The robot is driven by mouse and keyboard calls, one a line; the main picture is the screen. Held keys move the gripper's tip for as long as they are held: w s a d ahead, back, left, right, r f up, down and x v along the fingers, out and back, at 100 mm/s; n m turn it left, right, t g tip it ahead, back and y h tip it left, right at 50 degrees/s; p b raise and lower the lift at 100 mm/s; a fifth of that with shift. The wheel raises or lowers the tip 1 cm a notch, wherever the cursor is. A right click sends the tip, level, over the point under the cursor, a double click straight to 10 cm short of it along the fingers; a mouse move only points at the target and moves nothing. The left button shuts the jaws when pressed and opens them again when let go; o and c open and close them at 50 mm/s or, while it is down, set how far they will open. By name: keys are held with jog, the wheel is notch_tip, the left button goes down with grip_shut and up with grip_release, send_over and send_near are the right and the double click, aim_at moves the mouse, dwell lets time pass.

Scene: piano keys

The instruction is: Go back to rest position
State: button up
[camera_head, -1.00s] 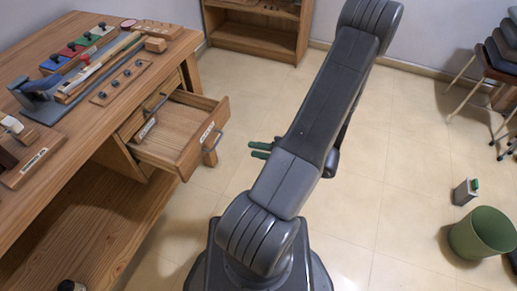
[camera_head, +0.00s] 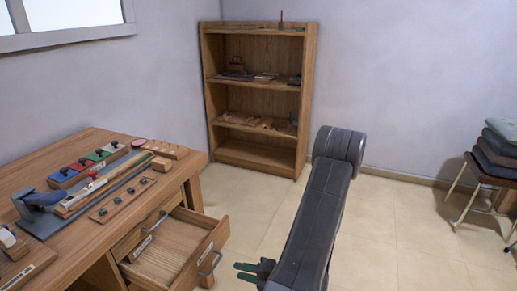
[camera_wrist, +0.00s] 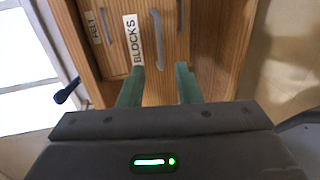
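My gripper (camera_head: 243,272) shows low in the head view, to the right of the open drawer (camera_head: 212,252) of the workbench. In the wrist view my gripper (camera_wrist: 160,80) has its two green fingers apart, with nothing between them. Beyond the fingers is a wooden front with a white label (camera_wrist: 133,38) reading "BLOCKS" and a metal handle (camera_wrist: 158,40). My dark arm rises on the right of the gripper in the head view. My base is out of view.
The workbench (camera_head: 150,215) at left carries wooden parts and tools. A wooden bookcase (camera_head: 212,90) stands at the back wall. Stacked cushions on a stool (camera_head: 490,172) are at right. The floor (camera_head: 400,235) to the right of my arm is clear.

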jog(key=b+x, duration=0.1)
jog(key=x, duration=0.8)
